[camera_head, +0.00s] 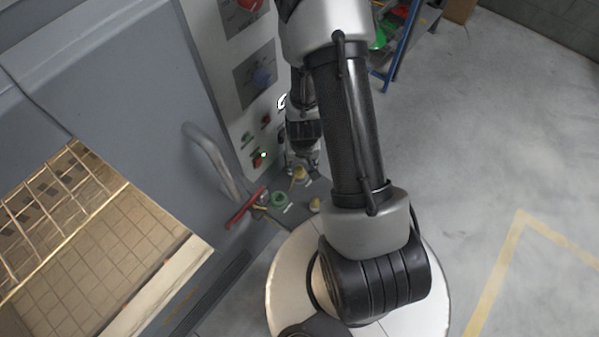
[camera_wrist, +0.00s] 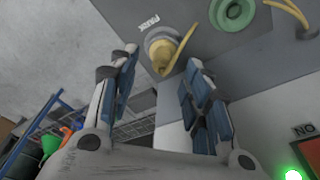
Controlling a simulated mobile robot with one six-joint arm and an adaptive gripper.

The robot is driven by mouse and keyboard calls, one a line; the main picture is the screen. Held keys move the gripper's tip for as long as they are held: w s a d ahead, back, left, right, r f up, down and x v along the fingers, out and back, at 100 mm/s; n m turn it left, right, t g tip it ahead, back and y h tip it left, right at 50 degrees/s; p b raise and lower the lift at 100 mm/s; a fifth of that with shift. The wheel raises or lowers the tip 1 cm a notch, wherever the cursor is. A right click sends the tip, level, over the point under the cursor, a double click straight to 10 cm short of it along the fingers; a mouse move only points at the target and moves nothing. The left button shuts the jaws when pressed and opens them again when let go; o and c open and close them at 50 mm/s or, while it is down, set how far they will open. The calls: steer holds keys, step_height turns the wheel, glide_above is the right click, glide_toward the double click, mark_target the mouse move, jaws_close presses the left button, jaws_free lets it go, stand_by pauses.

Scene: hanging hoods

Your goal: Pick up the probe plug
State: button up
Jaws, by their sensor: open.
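The probe plug appears to be the yellow plug (camera_wrist: 163,56) seated in a round grey socket in the wrist view, with a thin yellow cable beside it. In the head view, a yellow plug (camera_head: 299,174) shows at the end of my arm. My gripper (camera_wrist: 157,68) is open and empty, its two blue-padded fingers spread either side of the plug's line. The fingertips look close to the plug, but I cannot tell the exact gap. In the head view my gripper (camera_head: 302,160) is small and partly hidden by the arm.
A green ring socket (camera_wrist: 233,12) sits beside the plug, with another yellow cable (camera_wrist: 288,10) further right. A control panel (camera_head: 237,80) with knobs and lit buttons stands close by. A red-gripped handle (camera_head: 246,207) is near. Open floor (camera_head: 480,130) lies to the right.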

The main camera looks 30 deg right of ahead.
mark_target(299, 167)
steer(key=f+b, duration=0.1)
steer(key=f, duration=0.1)
steer(key=w+f+b, duration=0.1)
steer(key=f, duration=0.2)
steer(key=shift+f, duration=0.1)
steer(key=c, duration=0.9)
steer(key=shift+c, duration=0.2)
steer(key=shift+r, duration=0.3)
